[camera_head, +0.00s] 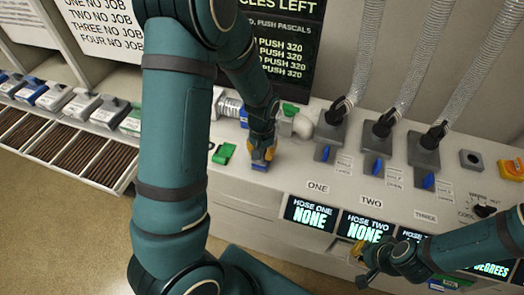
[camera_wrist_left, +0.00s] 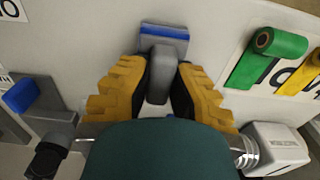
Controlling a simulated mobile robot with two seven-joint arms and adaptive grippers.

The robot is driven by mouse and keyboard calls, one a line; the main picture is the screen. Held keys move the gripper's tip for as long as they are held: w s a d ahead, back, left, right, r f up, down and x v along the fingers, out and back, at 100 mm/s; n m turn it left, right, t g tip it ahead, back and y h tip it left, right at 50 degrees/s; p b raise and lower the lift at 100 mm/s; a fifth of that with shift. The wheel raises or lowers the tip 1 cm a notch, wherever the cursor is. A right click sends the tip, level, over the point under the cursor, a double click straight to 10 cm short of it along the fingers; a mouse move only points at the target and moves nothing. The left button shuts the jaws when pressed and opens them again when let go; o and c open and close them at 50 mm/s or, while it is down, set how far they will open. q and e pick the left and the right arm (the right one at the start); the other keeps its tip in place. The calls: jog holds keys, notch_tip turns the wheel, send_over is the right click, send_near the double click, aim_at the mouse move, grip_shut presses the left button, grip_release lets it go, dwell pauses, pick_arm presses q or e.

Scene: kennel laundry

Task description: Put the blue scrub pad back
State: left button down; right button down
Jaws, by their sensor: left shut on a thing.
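The blue scrub pad (camera_wrist_left: 165,33) is a blue-faced block with a grey handle, and it also shows below my left gripper in the head view (camera_head: 260,166). My left gripper (camera_wrist_left: 160,85) is shut on the grey handle, one ridged yellow finger on each side; in the head view it (camera_head: 262,152) points down at the pale worktop. The pad is at or just above the worktop; I cannot tell if it touches. My right gripper (camera_head: 364,262) is in front of the hose displays, its fingers apart and nothing seen between them.
A green roll (camera_head: 223,153) lies left of the pad. Grey hose sockets with blue levers (camera_head: 326,152) stand to the right. Several grey and blue-faced blocks (camera_head: 78,104) line the back left above slatted trays (camera_head: 80,150). My left arm hides part of the worktop.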

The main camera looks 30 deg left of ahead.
pick_arm(q)
jog(key=c, duration=1)
grip_release()
jog(key=shift+o, duration=0.2)
notch_tip(320, 180, up, 12)
jog(key=shift+r, duration=0.1)
